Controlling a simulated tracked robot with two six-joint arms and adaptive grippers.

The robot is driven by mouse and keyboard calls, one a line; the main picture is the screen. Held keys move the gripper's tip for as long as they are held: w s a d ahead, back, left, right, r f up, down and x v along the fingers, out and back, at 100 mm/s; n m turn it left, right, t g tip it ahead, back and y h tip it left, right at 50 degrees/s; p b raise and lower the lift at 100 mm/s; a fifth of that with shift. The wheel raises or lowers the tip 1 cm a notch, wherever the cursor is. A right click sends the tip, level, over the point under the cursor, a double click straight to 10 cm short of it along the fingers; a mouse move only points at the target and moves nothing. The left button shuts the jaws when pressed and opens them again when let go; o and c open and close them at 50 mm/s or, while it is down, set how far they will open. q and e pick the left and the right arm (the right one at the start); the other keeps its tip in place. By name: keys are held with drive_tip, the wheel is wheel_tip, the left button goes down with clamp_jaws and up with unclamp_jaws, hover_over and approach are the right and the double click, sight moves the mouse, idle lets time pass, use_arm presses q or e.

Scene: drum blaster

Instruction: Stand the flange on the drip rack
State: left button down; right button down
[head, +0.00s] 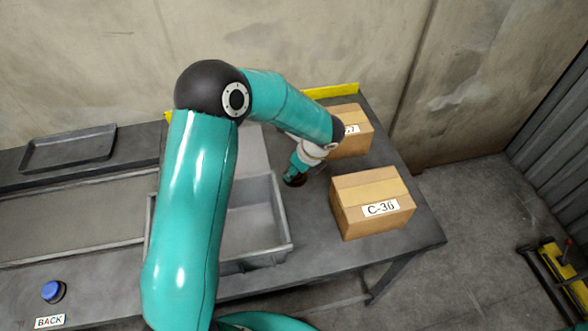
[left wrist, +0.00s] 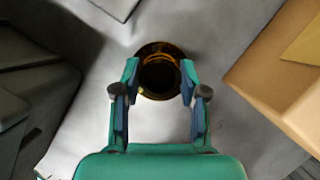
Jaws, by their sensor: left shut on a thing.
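My left gripper (left wrist: 159,85) is shut on the flange, a round dark ring with an amber-brown rim (left wrist: 150,50), held between its two fingertips. The flange's centre looks dark and its far side is partly in shadow. In the head view the left gripper (head: 295,178) is small, low over the grey table between the grey bin and the boxes, and the arm hides most of its surroundings. Whether the flange touches the table is not clear. I cannot make out the drip rack for certain. My right gripper is not in view.
A grey bin (head: 284,228) stands on the table, partly behind my arm. Box C-36 (head: 355,186) and another carton (head: 358,145) stand to the right. A dark tray (head: 68,150) lies at left. A blue button (head: 53,291) sits by the BACK label. A yellow strip (head: 331,90) edges the back.

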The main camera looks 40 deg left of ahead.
use_arm(q)
drive_tip(key=shift+f, duration=0.25)
drive_tip(key=c, duration=0.7)
unclamp_jaws()
drive_tip(key=shift+f, duration=0.1)
drive_tip(key=shift+o, duration=0.3)
